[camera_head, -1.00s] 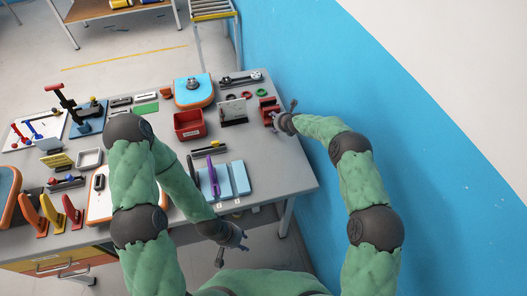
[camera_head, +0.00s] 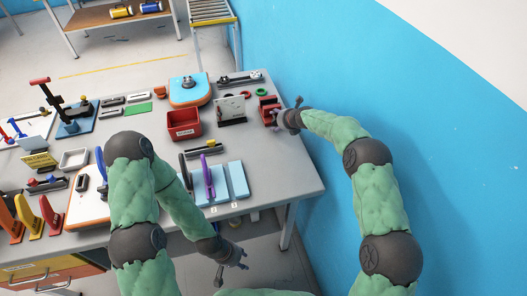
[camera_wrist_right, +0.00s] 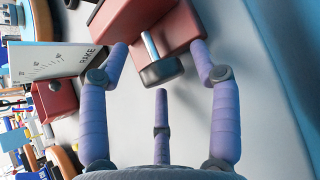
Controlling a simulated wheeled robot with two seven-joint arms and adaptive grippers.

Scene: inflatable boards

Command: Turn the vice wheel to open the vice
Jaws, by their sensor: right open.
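The red vice (camera_head: 267,110) stands at the right edge of the table near the blue wall. In the right wrist view its red body (camera_wrist_right: 140,18) is at the top, with a metal rod ending in a black knob (camera_wrist_right: 160,72) sticking out toward me. My right gripper (camera_head: 280,115) is at the vice. In the right wrist view its purple fingers (camera_wrist_right: 160,68) are spread on either side of the knob, with gaps, and a third finger is below. My left gripper (camera_head: 230,270) hangs empty in front of the table's front edge, fingers apart.
A red bin (camera_head: 183,124) and a white sign board (camera_head: 230,109) stand left of the vice. Light blue blocks (camera_head: 237,180) lie nearer the front edge. The blue wall (camera_head: 400,110) is close on the right. The table's right front corner is clear.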

